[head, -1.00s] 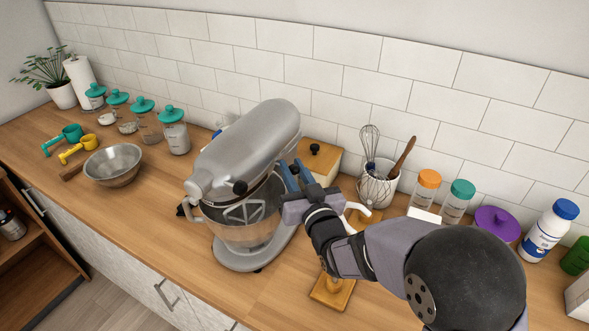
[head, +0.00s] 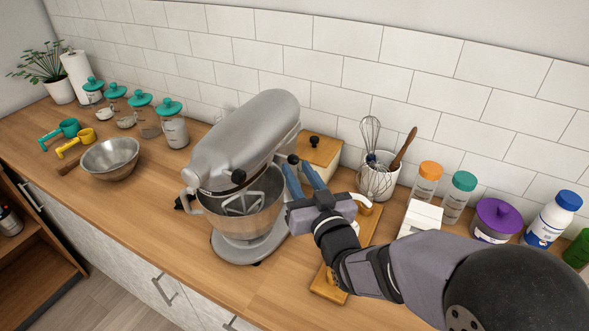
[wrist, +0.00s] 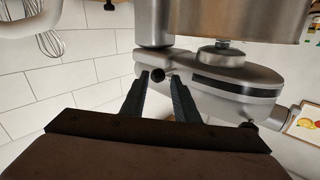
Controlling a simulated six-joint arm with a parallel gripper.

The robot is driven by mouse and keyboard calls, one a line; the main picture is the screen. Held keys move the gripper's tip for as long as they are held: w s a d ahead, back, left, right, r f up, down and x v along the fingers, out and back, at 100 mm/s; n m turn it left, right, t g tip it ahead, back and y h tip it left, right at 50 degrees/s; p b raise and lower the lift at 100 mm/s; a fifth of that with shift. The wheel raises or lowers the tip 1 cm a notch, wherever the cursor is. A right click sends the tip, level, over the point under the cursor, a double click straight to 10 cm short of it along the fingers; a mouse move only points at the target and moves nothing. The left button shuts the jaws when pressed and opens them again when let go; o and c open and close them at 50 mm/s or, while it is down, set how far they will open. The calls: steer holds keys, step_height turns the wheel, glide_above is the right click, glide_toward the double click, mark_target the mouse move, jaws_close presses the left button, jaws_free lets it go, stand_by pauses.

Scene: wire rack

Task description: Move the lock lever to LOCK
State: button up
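The stand mixer (head: 235,140) is silver, with its head above a steel bowl (head: 262,208). A black-tipped lever knob (head: 293,159) sticks out on the side of the mixer facing my gripper. It also shows in the wrist view (wrist: 157,75). My gripper (head: 295,166) is open, its two blue-grey fingers pointing at the mixer's side. In the wrist view the fingertips (wrist: 158,79) stand apart, on either side of the knob; I cannot tell whether they touch it. Another black knob (head: 238,176) sits nearer the head's front. No LOCK marking is legible.
A wooden box (head: 320,152) stands behind the mixer, and a white utensil crock (head: 376,182) to its right. A wooden board (head: 326,289) lies under my arm.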

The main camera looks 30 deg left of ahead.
steer(key=shift+b+v, duration=0.3)
steer(key=shift+v, duration=0.95)
